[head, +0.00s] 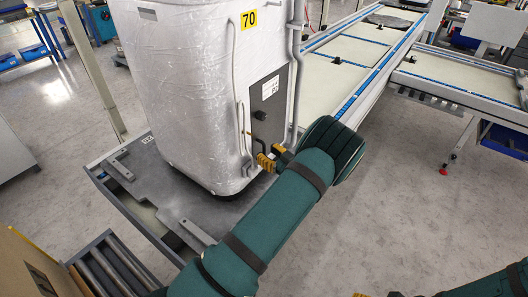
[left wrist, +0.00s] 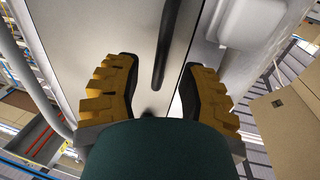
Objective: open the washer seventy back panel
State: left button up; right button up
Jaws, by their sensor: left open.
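The washer (head: 185,85) is a white, plastic-wrapped unit with a yellow 70 label (head: 249,19), standing upright. Its grey back panel (head: 277,107) carries a white sticker and looks closed. My left gripper (head: 267,158) is just below the panel, close to the washer. In the left wrist view the left gripper (left wrist: 160,68) has its yellow fingers spread wide. A dark bar handle (left wrist: 171,45) runs on the panel face (left wrist: 130,30) ahead, between the finger lines, with no visible grip on it.
The washer stands on a dark grey platform (head: 150,195). A pale pipe (head: 298,60) runs along the washer's right edge. A conveyor (head: 345,60) lies behind at right. Rollers (head: 105,268) and a cardboard box (head: 25,270) are at lower left.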

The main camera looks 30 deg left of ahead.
pick_arm(q)
jog(key=shift+x, duration=1.2)
jog(key=shift+c, duration=0.4)
grip_shut()
jog(key=shift+d, duration=0.1)
